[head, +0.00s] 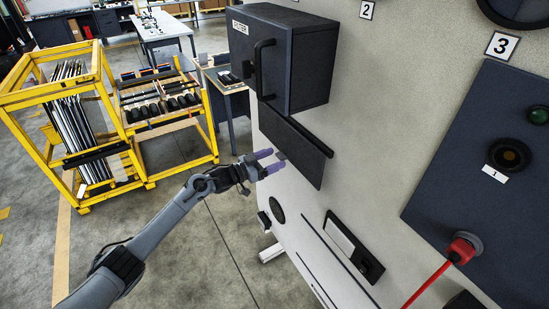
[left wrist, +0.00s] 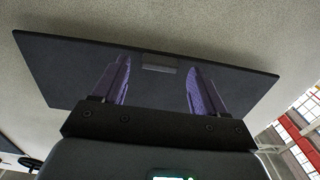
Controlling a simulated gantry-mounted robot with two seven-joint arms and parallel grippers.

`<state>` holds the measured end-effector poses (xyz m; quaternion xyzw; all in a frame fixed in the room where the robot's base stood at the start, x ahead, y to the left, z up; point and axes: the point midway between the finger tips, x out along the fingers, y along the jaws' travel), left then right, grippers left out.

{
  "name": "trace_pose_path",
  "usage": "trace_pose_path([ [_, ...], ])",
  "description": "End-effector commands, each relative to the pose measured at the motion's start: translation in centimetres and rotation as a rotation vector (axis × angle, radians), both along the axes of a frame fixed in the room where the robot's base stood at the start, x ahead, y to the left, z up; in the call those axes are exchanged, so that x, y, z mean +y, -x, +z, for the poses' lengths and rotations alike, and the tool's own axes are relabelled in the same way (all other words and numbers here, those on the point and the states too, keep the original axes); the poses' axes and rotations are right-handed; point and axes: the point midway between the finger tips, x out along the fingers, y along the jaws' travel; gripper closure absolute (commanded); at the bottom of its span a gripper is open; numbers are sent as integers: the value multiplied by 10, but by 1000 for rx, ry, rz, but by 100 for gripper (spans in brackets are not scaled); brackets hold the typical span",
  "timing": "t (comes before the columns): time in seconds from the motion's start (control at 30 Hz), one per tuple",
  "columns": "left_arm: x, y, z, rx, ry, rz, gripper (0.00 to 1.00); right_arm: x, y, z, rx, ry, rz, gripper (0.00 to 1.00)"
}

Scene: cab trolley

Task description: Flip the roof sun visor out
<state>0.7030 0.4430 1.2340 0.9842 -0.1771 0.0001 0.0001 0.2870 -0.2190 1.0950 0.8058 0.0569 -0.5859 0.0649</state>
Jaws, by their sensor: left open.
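The sun visor (head: 300,152) is a dark flat panel against the pale wall, just below a dark box. In the left wrist view the visor (left wrist: 75,72) spans most of the picture, with a small grey tab (left wrist: 160,62) near the middle of its upper edge. My left gripper (head: 273,160) is at the panel's lower left edge in the head view. It is open, with its purple fingers on either side of the tab (left wrist: 157,64). I cannot tell whether they touch the panel. My right gripper is not in view.
The dark box (head: 306,62) with a handle (head: 259,68) juts out above the visor. A dark panel (head: 440,180) with a red plug (head: 463,249) and cable is at right. A yellow rack (head: 88,150) stands at left. Open floor lies below my arm.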

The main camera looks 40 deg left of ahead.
Motion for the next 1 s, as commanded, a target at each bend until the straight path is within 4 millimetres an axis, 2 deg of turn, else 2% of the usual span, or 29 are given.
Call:
trace_pose_path([
  [0.2,-4,-10,1,-1,0,-1,28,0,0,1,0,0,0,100],
  [0.5,-4,-11,0,0,-1,-1,28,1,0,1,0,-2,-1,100],
  [0.9,-4,-10,0,0,-1,-1,89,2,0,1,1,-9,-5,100],
  [1.0,-4,-10,0,0,-1,-1,100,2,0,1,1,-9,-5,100],
])
